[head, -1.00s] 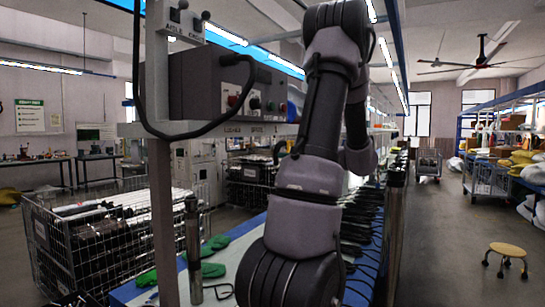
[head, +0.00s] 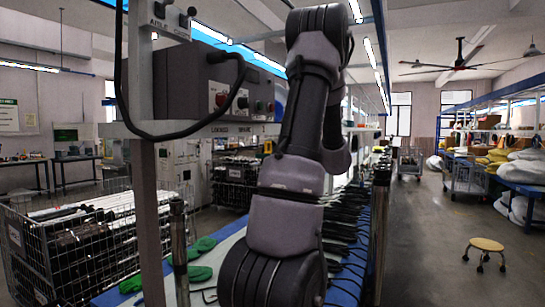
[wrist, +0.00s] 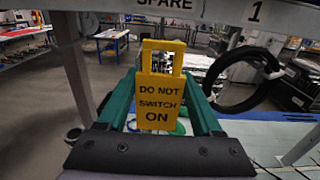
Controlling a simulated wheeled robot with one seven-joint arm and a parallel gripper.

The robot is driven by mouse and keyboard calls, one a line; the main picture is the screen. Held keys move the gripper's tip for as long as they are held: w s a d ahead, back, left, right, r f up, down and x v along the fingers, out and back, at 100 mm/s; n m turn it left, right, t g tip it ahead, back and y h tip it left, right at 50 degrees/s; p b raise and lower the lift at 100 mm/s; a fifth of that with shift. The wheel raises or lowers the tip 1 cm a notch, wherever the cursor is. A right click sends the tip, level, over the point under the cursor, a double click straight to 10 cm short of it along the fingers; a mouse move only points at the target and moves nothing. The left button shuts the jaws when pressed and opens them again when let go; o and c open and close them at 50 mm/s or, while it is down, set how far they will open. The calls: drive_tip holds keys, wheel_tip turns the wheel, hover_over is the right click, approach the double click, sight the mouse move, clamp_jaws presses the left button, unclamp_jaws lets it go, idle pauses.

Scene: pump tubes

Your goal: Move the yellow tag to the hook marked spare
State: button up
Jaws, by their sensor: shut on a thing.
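The yellow tag (wrist: 160,100) reads "DO NOT SWITCH ON" and stands upright in the wrist view, with a square opening in its top. My gripper (wrist: 160,82) is shut on it, a green finger at each side. The label "SPARE" (wrist: 165,4) is on the pale rail (wrist: 110,6) just above and beyond the tag, cut by the top edge. I cannot make out the spare hook itself. My gripper and the tag are hidden there.
A black cable loop (wrist: 222,100) hangs right of the tag, close to the right finger. The dark control box (head: 205,85) stands on the rail, with a black cable (head: 121,90) looping round its left. Green gloves (head: 190,272) lie on the blue bench below.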

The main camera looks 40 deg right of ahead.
drive_tip(key=f+x, duration=0.1)
drive_tip(key=x, duration=0.5)
drive_tip(key=shift+f, duration=0.25)
idle(0.4)
idle(0.6)
drive_tip(key=o, duration=1.4)
drive_tip(key=v, duration=1)
drive_tip(key=shift+s, duration=0.3)
drive_tip(key=shift+d, duration=0.15)
